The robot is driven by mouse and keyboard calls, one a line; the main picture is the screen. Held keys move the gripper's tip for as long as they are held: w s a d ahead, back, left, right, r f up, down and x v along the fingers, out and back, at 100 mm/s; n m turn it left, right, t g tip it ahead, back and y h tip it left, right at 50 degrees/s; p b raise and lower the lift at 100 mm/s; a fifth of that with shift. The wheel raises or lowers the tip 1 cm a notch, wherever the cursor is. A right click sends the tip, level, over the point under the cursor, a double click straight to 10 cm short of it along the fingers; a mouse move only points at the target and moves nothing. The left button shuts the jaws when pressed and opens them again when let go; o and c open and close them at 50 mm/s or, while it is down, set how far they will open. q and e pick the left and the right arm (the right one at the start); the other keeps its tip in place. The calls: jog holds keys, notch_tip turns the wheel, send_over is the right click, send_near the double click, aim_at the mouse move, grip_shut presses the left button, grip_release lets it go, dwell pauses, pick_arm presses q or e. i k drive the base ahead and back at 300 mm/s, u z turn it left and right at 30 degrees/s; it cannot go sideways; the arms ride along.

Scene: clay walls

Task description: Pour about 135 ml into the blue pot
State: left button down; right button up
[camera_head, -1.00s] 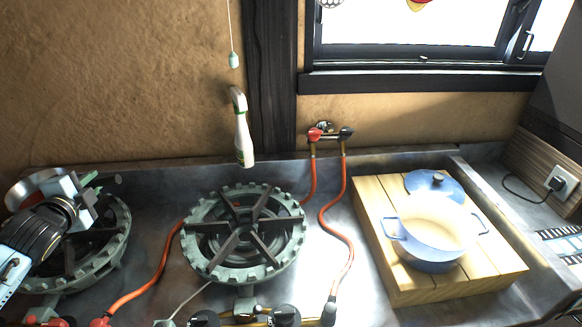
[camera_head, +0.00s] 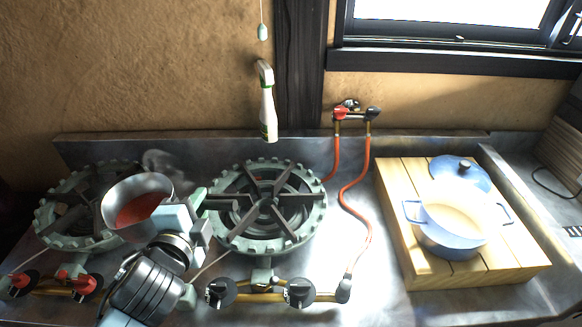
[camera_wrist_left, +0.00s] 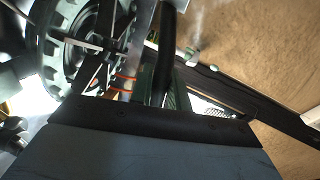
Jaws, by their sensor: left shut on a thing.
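The blue pot (camera_head: 455,238) stands upright and open on a slatted wooden board at the right. Its inside is pale and looks empty, though bright light makes that hard to tell. My left gripper (camera_head: 190,217) is shut on a metal pan (camera_head: 122,192), probably by its handle, which is mostly hidden. The pan holds red liquid (camera_head: 138,209) and is in front of the left burner, well left of the pot. In the left wrist view, the grey gripper body fills the bottom and the pan cannot be made out clearly. My right gripper is not in view.
The blue lid (camera_head: 461,176) lies behind the pot on the wooden board (camera_head: 402,186). A burner (camera_head: 266,208) and orange gas hoses (camera_head: 348,200) lie between pan and pot. A white bottle (camera_head: 267,112) is near the wall. A left burner (camera_head: 62,205) is behind the pan.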

aim_at(455, 220)
jog(key=u, duration=1.3)
jog(key=k, duration=1.65)
jog(key=z, duration=1.65)
jog(key=i, duration=1)
